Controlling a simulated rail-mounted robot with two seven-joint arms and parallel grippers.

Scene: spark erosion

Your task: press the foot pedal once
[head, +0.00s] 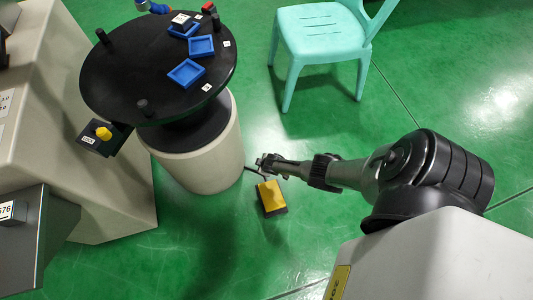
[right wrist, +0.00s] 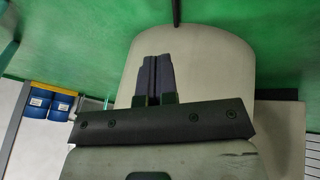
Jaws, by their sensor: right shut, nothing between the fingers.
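The foot pedal (head: 271,196), yellow on a dark base, sits on the green floor in the head view, just right of the round table's pale pedestal. My right gripper (head: 264,164) reaches in from the right. In the picture its tips lie just beyond the pedal, near the pedestal; I cannot tell its height above the floor. In the right wrist view its fingers (right wrist: 152,78) are closed together and empty, in front of a pale rounded surface. I cannot make out the pedal in that view. My left gripper is not in view.
The round black table (head: 120,70) on its pedestal (head: 205,160) carries blue trays (head: 187,73). A yellow knob (head: 103,133) sits on a box at its edge. A turquoise chair (head: 318,35) stands behind. Floor in front of the pedal is clear. Blue drums (right wrist: 60,106) show in the wrist view.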

